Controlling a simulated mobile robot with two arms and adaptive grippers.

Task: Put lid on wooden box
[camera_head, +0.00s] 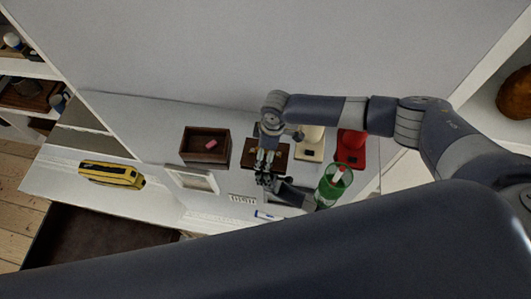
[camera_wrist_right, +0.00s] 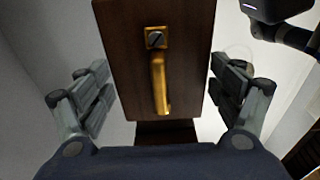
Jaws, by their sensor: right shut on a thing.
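The wooden box (camera_head: 205,157) stands open on the white table in the head view, left of my right gripper, with a small pink item (camera_head: 210,143) inside. The lid (camera_head: 281,153) is a dark wooden panel, partly hidden behind my right gripper (camera_head: 266,172). In the right wrist view the lid (camera_wrist_right: 185,75) fills the middle, with its brass handle (camera_wrist_right: 158,75) facing the camera. The fingers of my right gripper (camera_wrist_right: 160,95) sit on both sides of the lid, shut on it. The lid is to the right of the box and apart from it. My left gripper is not in view.
Right of the lid stand a cream appliance (camera_head: 309,144), a red one (camera_head: 350,146) and a green bottle (camera_head: 332,188). A white frame (camera_head: 190,180) lies in front of the box. A yellow toy vehicle (camera_head: 112,175) is at the left. A wall rises behind the table.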

